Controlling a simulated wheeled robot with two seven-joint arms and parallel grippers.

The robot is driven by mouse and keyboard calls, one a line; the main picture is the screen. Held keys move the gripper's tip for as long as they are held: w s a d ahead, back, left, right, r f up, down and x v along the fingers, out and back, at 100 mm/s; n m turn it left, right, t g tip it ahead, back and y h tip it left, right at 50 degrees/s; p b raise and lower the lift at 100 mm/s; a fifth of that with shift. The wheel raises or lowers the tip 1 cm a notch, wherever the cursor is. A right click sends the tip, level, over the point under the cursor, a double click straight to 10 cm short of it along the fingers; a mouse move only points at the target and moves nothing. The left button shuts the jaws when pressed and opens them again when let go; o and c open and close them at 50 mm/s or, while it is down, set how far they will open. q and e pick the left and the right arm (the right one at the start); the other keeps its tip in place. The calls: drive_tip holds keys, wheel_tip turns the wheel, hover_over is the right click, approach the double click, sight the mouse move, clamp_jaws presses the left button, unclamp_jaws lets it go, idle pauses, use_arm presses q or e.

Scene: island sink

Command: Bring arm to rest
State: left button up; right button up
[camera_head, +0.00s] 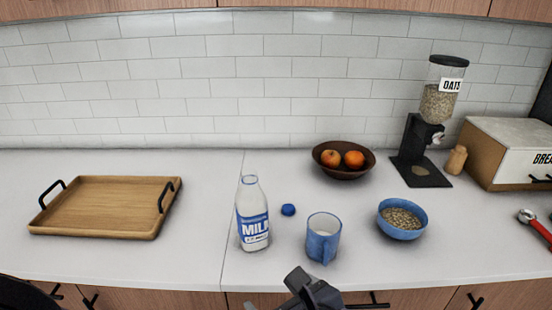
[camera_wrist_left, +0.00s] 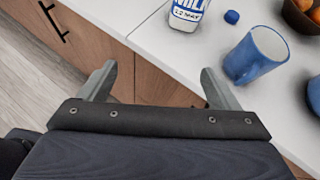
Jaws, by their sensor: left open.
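My left gripper (camera_head: 302,285) shows at the bottom of the head view, in front of the counter's front edge. In the left wrist view its two fingers (camera_wrist_left: 158,84) stand wide apart with nothing between them. A blue mug (camera_head: 323,238) stands on the counter just beyond the gripper; it also shows in the wrist view (camera_wrist_left: 256,56). A milk bottle (camera_head: 252,215) stands upright, uncapped, left of the mug. Its blue cap (camera_head: 288,210) lies on the counter. My right gripper is in neither view.
A blue bowl of oats (camera_head: 402,218) stands right of the mug. Behind are a fruit bowl (camera_head: 343,160), an oats dispenser (camera_head: 432,125) and a bread box (camera_head: 510,150). A wooden tray (camera_head: 100,207) lies at left. A red-handled tool (camera_head: 537,228) lies far right. Drawer handles line the front.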

use_arm(q)
drive_tip(key=s+a+f+n+g+h, duration=0.1)
drive_tip(key=a+f+n+g, duration=0.15)
drive_tip(key=a+n, duration=0.35)
drive_tip(key=s+a+f+n+g+h, duration=0.15)
drive_tip(key=a+n+g, duration=0.25)
drive_tip(key=a, duration=0.4)
drive_tip(key=s+a+n+t+h+p, duration=0.1)
drive_tip(key=s+a+n+h, duration=0.2)
drive_tip(key=n, duration=0.7)
drive_tip(key=s+a+n+h+p, duration=0.1)
drive_tip(key=s+a+n+h, duration=0.2)
drive_tip(key=n, duration=0.7)
drive_tip(key=shift+s+a+r+n+t+h, duration=0.2)
drive_tip(key=shift+s+a+n+t+h, duration=0.15)
drive_tip(key=shift+a+h, duration=0.25)
